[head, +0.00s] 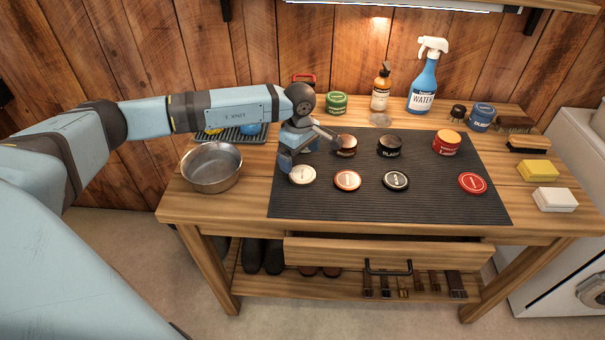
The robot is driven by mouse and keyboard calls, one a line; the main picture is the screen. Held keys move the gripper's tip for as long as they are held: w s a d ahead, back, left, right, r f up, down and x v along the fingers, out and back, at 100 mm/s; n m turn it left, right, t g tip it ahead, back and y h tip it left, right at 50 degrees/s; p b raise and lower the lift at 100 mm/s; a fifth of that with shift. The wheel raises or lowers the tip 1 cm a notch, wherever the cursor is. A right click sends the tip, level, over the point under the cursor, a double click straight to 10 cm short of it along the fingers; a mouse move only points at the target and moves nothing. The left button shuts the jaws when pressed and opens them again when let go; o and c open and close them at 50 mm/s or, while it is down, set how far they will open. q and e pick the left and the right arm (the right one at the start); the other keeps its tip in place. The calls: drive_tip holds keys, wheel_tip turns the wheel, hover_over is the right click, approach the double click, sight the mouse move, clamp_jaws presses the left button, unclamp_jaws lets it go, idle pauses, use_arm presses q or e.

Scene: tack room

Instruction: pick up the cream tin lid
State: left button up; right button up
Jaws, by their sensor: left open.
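The cream tin lid (303,175) lies flat at the left of the dark ribbed mat (350,206), near its left edge. My left gripper (309,153) is open and empty, just above and behind the lid. One finger points down close to the lid's left rear edge, and the other reaches out to the right. I cannot tell whether the finger touches the lid. The gripper hides a little of the mat behind the lid. My right gripper is not in view.
An orange-red lid (347,180), a black lid (395,181) and a red lid (472,183) lie to the right. Brown (347,146), black (390,147) and red (446,142) tins stand behind. A metal bowl (211,168) is at left. The mat's front strip is clear.

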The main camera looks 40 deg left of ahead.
sight(301, 173)
use_arm(q)
drive_tip(key=f, duration=0.5)
drive_tip(key=shift+s+d, duration=0.1)
drive_tip(key=shift+d, duration=0.15)
drive_tip(key=c, duration=0.8)
